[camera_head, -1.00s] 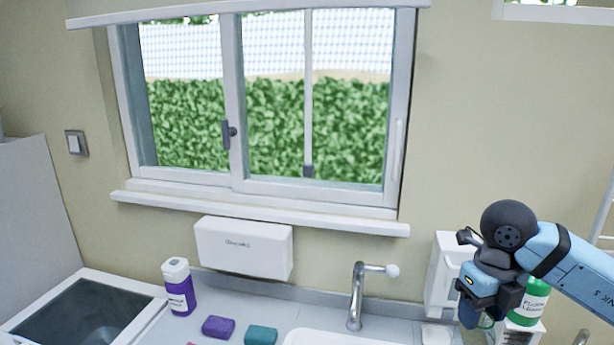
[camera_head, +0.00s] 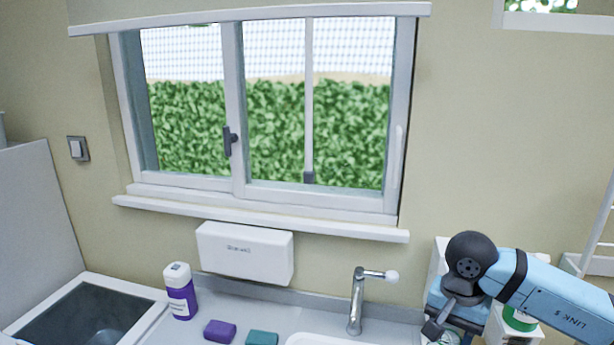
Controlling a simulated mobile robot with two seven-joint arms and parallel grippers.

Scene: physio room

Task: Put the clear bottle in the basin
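The white rim of what looks like the basin (camera_head: 308,340) shows at the bottom edge, below the tap (camera_head: 357,300); its inside is out of view. My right gripper (camera_head: 437,330) points down at the bottom edge, right of the tap. Its fingertips are cut off and partly hidden by its own wrist. A small pale, greenish thing (camera_head: 447,339) shows beside the fingers; I cannot tell whether it is the clear bottle or whether it is held. My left gripper is not in view.
A white and purple bottle (camera_head: 180,292), a purple block (camera_head: 219,331) and a teal block (camera_head: 261,338) are on the counter. A dark, white-rimmed recess (camera_head: 150,294) is at the left. A green bottle (camera_head: 520,318) stands behind my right arm. A white dispenser (camera_head: 245,252) hangs above.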

